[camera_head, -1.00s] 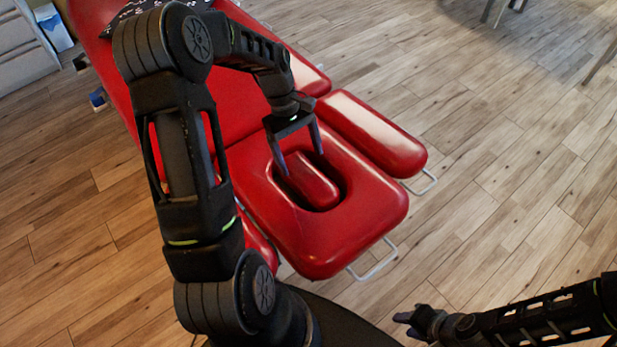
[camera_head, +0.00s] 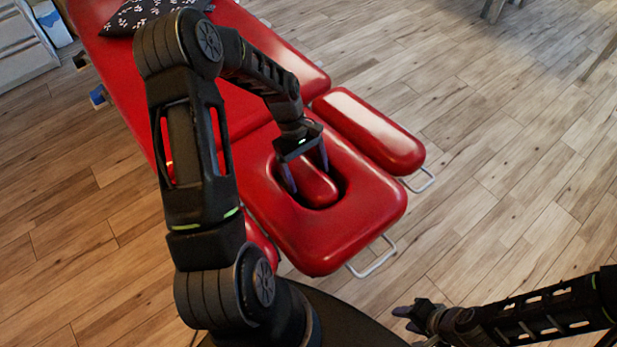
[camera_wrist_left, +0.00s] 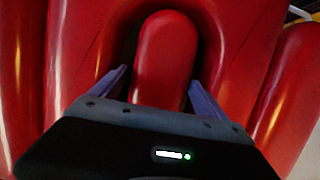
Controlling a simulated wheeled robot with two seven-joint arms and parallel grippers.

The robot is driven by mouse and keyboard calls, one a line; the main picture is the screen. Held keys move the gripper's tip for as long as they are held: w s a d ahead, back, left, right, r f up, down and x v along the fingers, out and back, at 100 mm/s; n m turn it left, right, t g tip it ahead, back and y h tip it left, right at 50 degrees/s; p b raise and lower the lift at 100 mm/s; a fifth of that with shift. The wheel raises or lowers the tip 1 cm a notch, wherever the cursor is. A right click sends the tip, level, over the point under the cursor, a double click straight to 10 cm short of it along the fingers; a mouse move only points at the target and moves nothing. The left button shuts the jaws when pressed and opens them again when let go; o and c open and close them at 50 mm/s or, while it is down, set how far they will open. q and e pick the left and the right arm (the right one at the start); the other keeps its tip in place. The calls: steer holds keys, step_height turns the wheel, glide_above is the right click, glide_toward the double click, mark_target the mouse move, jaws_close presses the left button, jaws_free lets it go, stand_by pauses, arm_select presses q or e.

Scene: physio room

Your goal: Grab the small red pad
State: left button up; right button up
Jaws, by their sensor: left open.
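The small red pad (camera_head: 318,189) lies in the dark oval opening of the red headrest section (camera_head: 350,235) of the treatment table. My left gripper (camera_head: 307,175) is open, with one finger on each side of the pad. In the left wrist view the rounded pad (camera_wrist_left: 165,60) shows between the two fingers of the left gripper (camera_wrist_left: 160,92), with a visible gap beside it. The pad's near end is hidden behind the gripper body there. My right gripper (camera_head: 410,315) is at the lower right, away from the table; its jaw opening is not clear.
A red armrest (camera_head: 370,130) runs along the right side of the headrest, with a metal bracket (camera_head: 420,181) below. The long red table top (camera_head: 110,60) carries a dark patterned cushion (camera_head: 130,15) at the back. Open wooden floor (camera_head: 500,180) lies to the right.

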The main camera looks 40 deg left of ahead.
arm_select(q)
steer(key=shift+d+f, duration=0.25)
steer(key=shift+f, duration=0.35)
steer(key=shift+c, duration=0.4)
steer(key=c, duration=1.2)
